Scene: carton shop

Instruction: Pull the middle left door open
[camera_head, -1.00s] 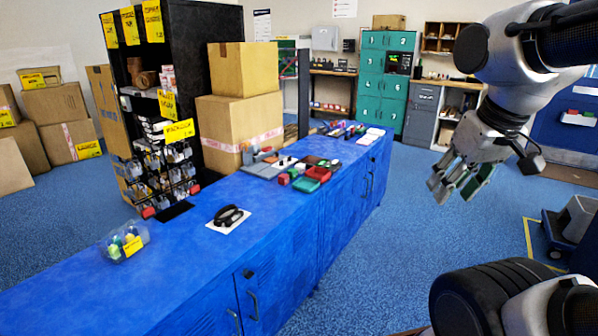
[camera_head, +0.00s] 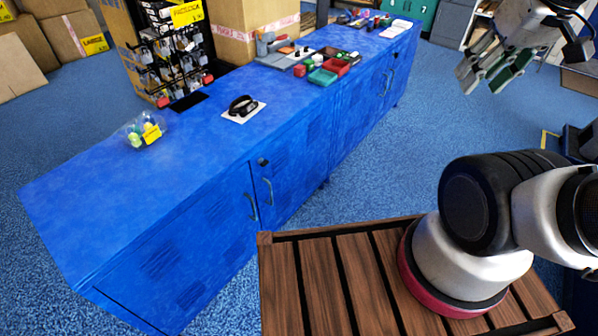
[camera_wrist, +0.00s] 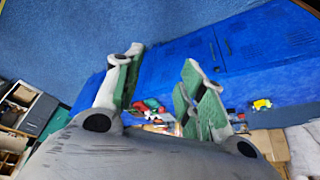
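A long blue cabinet (camera_head: 75,205) with louvered doors runs diagonally across the head view. Its near left door (camera_head: 205,255) has a curved handle (camera_head: 251,206), beside the handle (camera_head: 267,191) of the adjoining door (camera_head: 290,170). Farther along are more doors with a pair of handles (camera_head: 387,84). All visible doors look shut. I cannot tell which is the middle left one. My gripper (camera_head: 495,68) is open and empty, in the air right of the cabinet and well apart from it. The wrist view shows its spread fingers (camera_wrist: 163,82) and the blue cabinet (camera_wrist: 265,45) beyond.
A slatted wooden platform (camera_head: 335,280) lies beneath my arm's base. A tool rack (camera_head: 160,50) stands behind. Blue floor (camera_head: 400,150) lies clear before the doors.

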